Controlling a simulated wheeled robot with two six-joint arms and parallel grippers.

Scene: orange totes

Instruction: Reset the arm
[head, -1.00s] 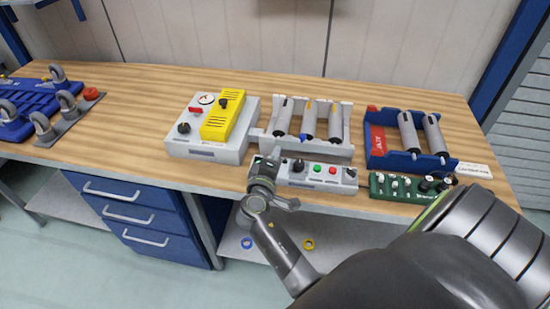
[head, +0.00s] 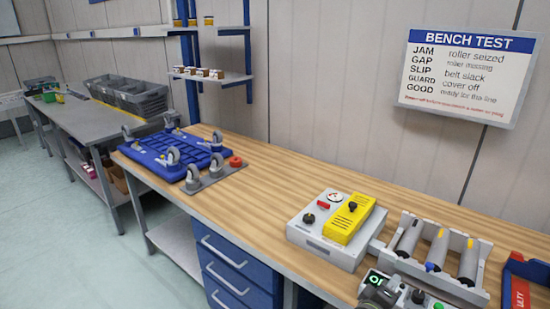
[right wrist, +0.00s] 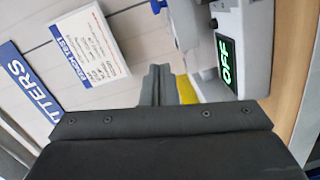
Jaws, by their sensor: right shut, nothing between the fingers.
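My right gripper (head: 378,292) shows only in part at the bottom edge of the head view, at the left end of the grey control panel (head: 415,303). In the right wrist view its grey fingers (right wrist: 160,86) are together, with nothing between them. A small black display with glowing green characters (head: 376,278) is just beside the gripper; it also shows in the right wrist view (right wrist: 228,62). I cannot tell whether the fingers touch the panel. My left gripper is not in view.
On the wooden bench are a grey box with a yellow cover (head: 348,219), a grey roller frame (head: 440,258), a blue and red frame (head: 518,290) cut off at right, and a blue caster base (head: 180,160). A BENCH TEST sign (head: 467,75) hangs on the wall. The bench's middle is clear.

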